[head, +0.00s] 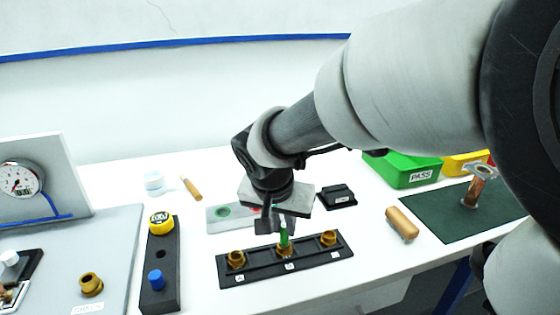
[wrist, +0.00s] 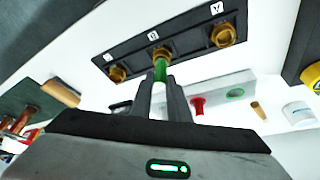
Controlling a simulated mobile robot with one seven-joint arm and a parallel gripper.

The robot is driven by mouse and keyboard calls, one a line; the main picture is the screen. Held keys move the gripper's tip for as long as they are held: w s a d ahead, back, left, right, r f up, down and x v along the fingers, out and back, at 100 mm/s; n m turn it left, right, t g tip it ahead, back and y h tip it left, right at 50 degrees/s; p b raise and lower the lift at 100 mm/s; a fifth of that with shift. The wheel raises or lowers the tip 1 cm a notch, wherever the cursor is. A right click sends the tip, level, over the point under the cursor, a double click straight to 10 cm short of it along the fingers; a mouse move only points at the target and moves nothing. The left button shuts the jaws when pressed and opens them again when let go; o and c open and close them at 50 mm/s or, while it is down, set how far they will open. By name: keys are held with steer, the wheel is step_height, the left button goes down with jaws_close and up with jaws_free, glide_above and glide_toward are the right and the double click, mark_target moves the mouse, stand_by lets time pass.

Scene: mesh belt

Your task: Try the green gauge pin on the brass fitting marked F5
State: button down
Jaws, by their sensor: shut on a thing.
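My gripper (head: 278,226) is shut on the green gauge pin (head: 284,240) and holds it roughly upright over a black rack (head: 257,268). The pin also shows between my fingertips in the wrist view (wrist: 160,70). Its lower end meets the middle brass fitting (head: 288,253); I cannot tell whether it is inside the bore or how deep. Two other brass fittings stand on the rack, one at the left (head: 236,260) and one at the right (head: 329,239). Each has a small white label, too small to read, so I cannot tell which is F5.
Behind the rack lies a pale plate (head: 222,223) with a green mark; a red piece (wrist: 198,105) shows on it. A black block (head: 338,197), wooden cylinder (head: 402,224) and green PASS bin (head: 410,172) are to the right. A black strip with yellow and blue knobs (head: 160,255) stands left.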

steer(key=shift+r+p, duration=0.65)
steer(key=shift+r, duration=0.4)
steer(key=shift+r+p, duration=2.1)
steer(key=shift+r, duration=0.95)
